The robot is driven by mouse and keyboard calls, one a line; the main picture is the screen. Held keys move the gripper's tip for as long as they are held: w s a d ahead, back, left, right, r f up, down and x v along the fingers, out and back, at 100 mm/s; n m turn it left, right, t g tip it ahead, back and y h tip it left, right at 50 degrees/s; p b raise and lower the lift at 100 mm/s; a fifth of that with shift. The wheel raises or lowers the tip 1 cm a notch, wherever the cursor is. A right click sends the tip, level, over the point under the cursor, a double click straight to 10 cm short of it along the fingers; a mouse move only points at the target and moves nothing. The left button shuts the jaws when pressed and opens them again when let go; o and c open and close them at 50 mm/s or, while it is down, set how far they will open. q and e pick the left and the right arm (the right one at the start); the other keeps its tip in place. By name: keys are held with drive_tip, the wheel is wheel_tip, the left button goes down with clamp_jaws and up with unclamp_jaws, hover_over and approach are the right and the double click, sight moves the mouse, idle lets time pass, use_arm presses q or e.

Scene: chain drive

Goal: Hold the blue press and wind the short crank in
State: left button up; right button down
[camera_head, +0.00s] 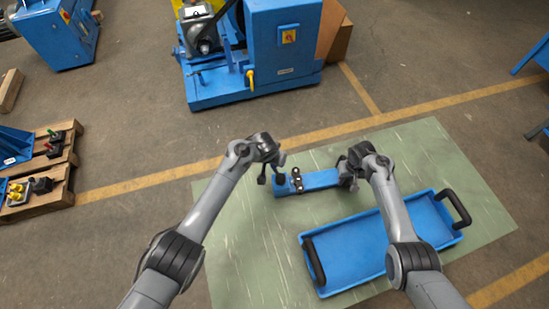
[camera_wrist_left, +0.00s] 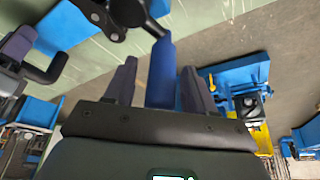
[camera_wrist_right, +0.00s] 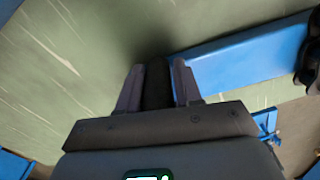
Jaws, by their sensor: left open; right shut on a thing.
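The blue press (camera_head: 318,180) lies on the green mat, a long blue bar with dark fittings at its left end. My right gripper (camera_head: 347,172) is shut at its right end on a dark round bar (camera_wrist_right: 157,85), beside the blue body (camera_wrist_right: 250,55). My left gripper (camera_head: 272,168) is at the left end. In the left wrist view, the short crank shows as a dark arm (camera_wrist_left: 140,12) with a blue handle (camera_wrist_left: 162,75). The open left fingers stand either side of that handle; contact cannot be told. In the head view, the left gripper partly hides the crank.
A blue tray (camera_head: 350,250) with black handles lies just in front of the press on the green mat (camera_head: 440,150). A large blue machine (camera_head: 270,50) stands behind. Pallets with small parts (camera_head: 50,165) are at left. The mat's right side is clear.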

use_arm(q)
drive_tip(key=shift+f, duration=0.1)
drive_tip(key=c, duration=1)
drive_tip(key=shift+w+d, duration=0.1)
drive_tip(key=d+m, duration=0.1)
drive_tip(key=m, duration=0.1)
drive_tip(key=d+m+g+h, duration=0.1)
drive_tip(key=m, duration=0.3)
drive_tip(key=shift+w+d+g+h, duration=0.15)
drive_tip(key=shift+d+g+h, duration=0.15)
drive_tip(key=shift+d+h, duration=0.1)
drive_tip(key=shift+d, duration=0.15)
